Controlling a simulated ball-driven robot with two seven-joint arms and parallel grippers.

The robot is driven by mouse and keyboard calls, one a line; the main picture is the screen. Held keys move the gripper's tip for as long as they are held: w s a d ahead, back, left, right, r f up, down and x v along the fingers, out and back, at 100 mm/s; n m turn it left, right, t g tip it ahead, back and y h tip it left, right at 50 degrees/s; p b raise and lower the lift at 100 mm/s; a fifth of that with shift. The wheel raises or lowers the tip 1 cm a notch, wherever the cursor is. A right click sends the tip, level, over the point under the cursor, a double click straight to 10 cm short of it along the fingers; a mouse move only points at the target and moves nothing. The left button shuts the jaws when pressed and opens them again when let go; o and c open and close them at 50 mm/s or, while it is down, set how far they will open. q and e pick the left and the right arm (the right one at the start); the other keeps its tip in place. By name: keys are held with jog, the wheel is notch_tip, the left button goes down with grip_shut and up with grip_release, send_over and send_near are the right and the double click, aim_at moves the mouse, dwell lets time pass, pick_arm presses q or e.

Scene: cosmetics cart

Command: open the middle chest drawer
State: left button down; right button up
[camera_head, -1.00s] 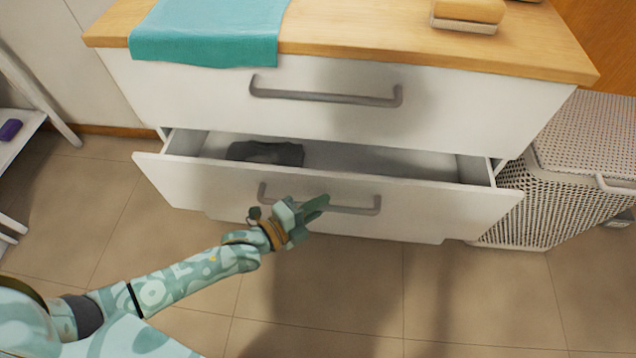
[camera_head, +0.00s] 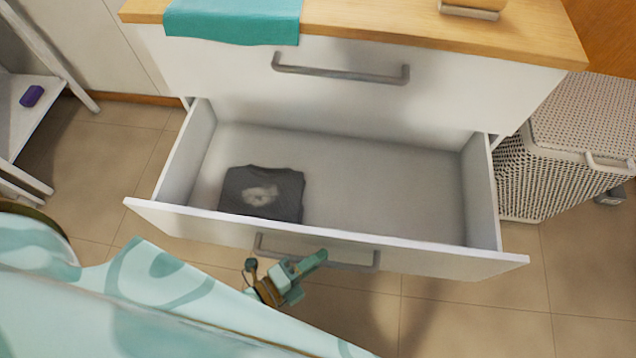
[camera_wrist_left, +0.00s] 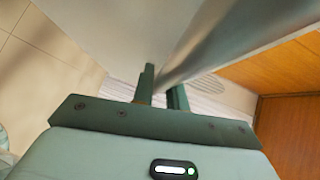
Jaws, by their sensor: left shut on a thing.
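The middle chest drawer (camera_head: 400,245) is pulled well out, below a closed white top drawer (camera_head: 450,100). Its inside shows, with a folded dark grey shirt (camera_head: 235,185) lying at the left. Its grey bar handle (camera_head: 350,264) is on the front panel. In the left wrist view, the handle bar (camera_wrist_left: 225,40) runs between the two fingers (camera_wrist_left: 162,90). My right gripper does not show.
The chest's wooden top (camera_head: 370,25) carries a teal cloth (camera_head: 235,20) and a beige block (camera_head: 470,8). A woven white basket (camera_head: 560,165) stands close at the right. A white shelf (camera_head: 15,120) with a purple item (camera_head: 32,96) is at the left. Tiled floor is clear in front.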

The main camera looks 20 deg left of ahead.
pick_arm(q)
jog(key=shift+s+d, duration=0.2)
jog(key=shift+s, duration=0.6)
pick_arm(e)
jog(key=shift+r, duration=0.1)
pick_arm(q)
jog(key=c, duration=1.4)
grip_release()
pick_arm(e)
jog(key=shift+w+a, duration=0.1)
